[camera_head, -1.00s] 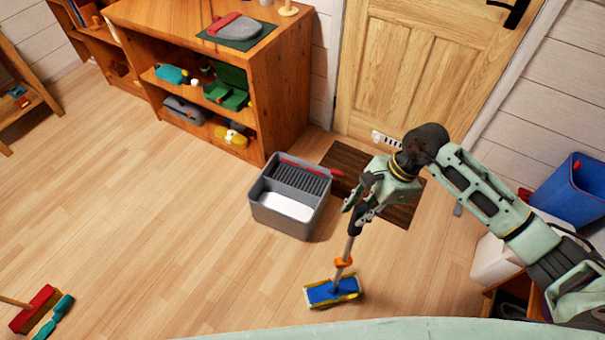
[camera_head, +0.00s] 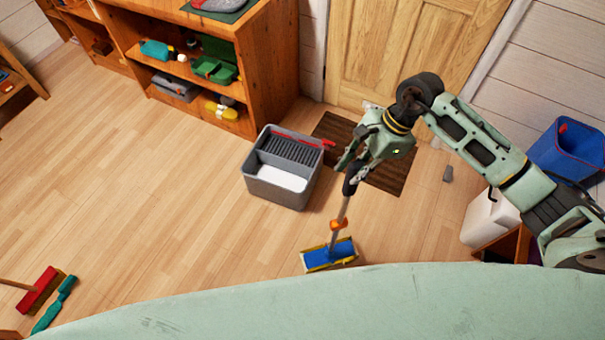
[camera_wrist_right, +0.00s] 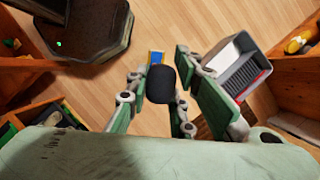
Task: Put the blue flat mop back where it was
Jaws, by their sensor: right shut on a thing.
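The blue flat mop (camera_head: 329,254) has a blue head with yellow edges, an orange collar and a short pole with a black grip. My right gripper (camera_head: 352,172) is shut on the black grip, and the pole hangs down, slightly tilted. The mop head is at floor level, just beyond my pale green body; I cannot tell if it touches the floor. In the right wrist view the black grip end (camera_wrist_right: 160,84) sits between the fingers, with a bit of the blue head (camera_wrist_right: 156,57) behind it. My left gripper is not in view.
A grey mop bucket (camera_head: 281,189) with a red handle stands left of the mop. A brown doormat (camera_head: 390,178) lies before the door. A wooden shelf (camera_head: 262,60) stands behind. A red broom (camera_head: 40,291) lies lower left, a blue bin (camera_head: 567,150) stands right.

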